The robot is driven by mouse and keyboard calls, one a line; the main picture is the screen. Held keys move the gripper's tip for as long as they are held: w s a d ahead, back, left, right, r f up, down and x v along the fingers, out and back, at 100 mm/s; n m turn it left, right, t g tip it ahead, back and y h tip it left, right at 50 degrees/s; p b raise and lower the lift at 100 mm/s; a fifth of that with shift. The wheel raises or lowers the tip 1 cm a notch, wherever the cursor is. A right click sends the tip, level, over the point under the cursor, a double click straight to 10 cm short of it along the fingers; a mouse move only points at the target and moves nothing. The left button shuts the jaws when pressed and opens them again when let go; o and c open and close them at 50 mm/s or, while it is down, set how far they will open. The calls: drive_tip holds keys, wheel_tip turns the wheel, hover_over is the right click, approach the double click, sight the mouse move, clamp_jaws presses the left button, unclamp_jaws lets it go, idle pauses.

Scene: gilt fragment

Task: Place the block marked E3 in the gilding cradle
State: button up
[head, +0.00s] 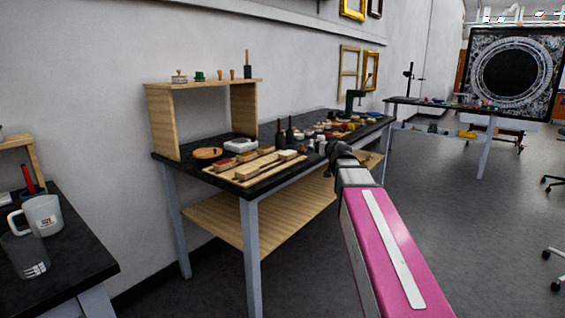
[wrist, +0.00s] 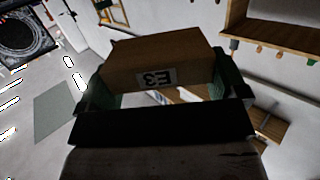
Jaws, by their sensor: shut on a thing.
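A tan wooden block (wrist: 150,55) with a white label reading E3 sits between the two fingers of my gripper (wrist: 165,82) in the wrist view. My gripper is shut on it. In the head view my pink arm reaches toward the workbench (head: 258,190), and its dark end is at the bench's front edge; the block cannot be made out there. I cannot tell for sure which thing is the gilding cradle. A white tray-like holder (head: 240,145) stands on the bench below the wooden shelf.
A wooden board (head: 245,180) with several pale blocks lies at the bench's front left. A round wooden dish (head: 207,153), dark bottles (head: 281,134) and several small jars crowd the bench. A wooden shelf unit (head: 160,122) rises at the back.

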drive_tip(key=shift+w+d+r+m+h, duration=0.15)
drive_tip(key=shift+r+m+h, duration=0.15)
drive_tip(key=shift+r, duration=0.65)
drive_tip(key=shift+w+d+r+m+h, duration=0.15)
drive_tip(key=shift+r+h, duration=0.25)
drive_tip(key=shift+r, duration=0.55)
drive_tip(key=s+a+n+g+y, duration=0.2)
drive_tip(key=a+n+y, duration=0.2)
drive_tip(key=a, duration=0.6)
drive_tip(key=s+a+f+n+g+y, duration=0.1)
drive_tip(key=s+a+n+g+y, duration=0.3)
drive_tip(key=a, duration=0.6)
drive_tip(key=a+n+g+y, duration=0.1)
drive_tip(key=a+n+y, duration=0.3)
drive_tip(key=a, duration=0.6)
drive_tip(key=m+y, duration=0.1)
drive_tip(key=m, duration=0.1)
hover_over(276, 168)
drive_tip(key=shift+n, duration=0.25)
drive_tip(key=f, duration=0.6)
drive_tip(key=shift+w+a+f, duration=0.1)
drive_tip(key=shift+w+f, duration=0.1)
drive_tip(key=shift+f, duration=2.25)
drive_tip(key=o, duration=0.6)
drive_tip(key=shift+f, duration=0.1)
